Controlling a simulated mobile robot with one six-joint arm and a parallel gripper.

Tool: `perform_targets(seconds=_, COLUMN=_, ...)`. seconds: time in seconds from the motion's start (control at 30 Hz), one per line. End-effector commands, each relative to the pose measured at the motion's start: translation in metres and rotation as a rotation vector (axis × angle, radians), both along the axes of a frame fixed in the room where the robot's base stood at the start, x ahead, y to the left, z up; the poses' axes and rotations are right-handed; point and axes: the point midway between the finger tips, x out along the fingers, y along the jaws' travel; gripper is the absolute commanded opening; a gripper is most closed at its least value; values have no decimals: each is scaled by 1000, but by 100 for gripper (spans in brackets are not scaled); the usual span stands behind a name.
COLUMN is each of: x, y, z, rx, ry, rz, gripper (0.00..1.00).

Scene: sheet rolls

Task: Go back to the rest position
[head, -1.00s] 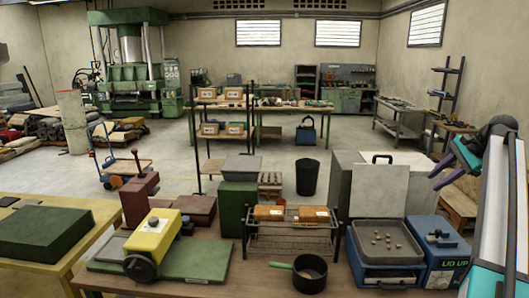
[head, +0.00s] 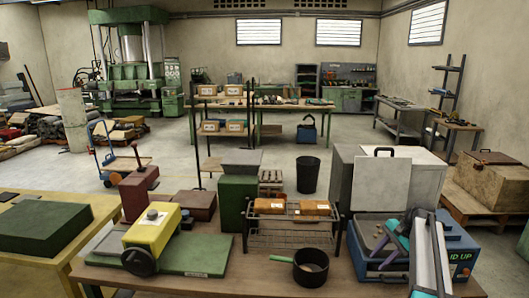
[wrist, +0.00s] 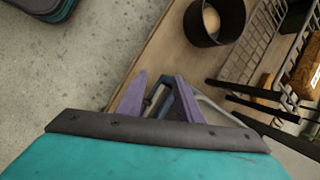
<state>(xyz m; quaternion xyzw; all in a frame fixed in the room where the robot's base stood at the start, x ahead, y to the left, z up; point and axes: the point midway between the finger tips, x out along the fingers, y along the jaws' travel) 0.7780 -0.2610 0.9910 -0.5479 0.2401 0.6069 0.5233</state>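My gripper (head: 379,248) is low at the right of the head view, in front of the blue case with the raised pale lid (head: 382,185). My arm hides much of the tray inside that case. In the wrist view the two purple fingers of my gripper (wrist: 160,78) stand apart, and I see nothing held between them. They point toward the edge of the wooden bench (wrist: 135,85).
A dark pot (head: 311,268) with a round pale thing in it stands on the bench, left of my gripper. A wire rack (head: 290,238) with brown packages is behind it. A blue box (head: 460,250) stands at the right.

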Motion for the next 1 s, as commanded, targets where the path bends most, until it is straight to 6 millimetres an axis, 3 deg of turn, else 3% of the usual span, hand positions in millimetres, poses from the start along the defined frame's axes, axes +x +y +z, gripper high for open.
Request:
perform_targets(seconds=0.03, x=-9, y=15, z=-25, rx=-4, ry=12, rz=27, gripper=32)
perform_targets(seconds=0.1, x=-18, y=29, z=-52, rx=-13, ry=24, rz=62, gripper=32)
perform_targets(seconds=0.4, x=-66, y=90, z=-159, rx=-48, ry=78, rz=223, gripper=32)
perform_targets(seconds=0.67, x=-120, y=139, z=-241, rx=-75, ry=126, rz=373, gripper=32)
perform_targets(seconds=1.0, x=-205, y=193, z=-332, rx=-105, ry=185, rz=582, gripper=32)
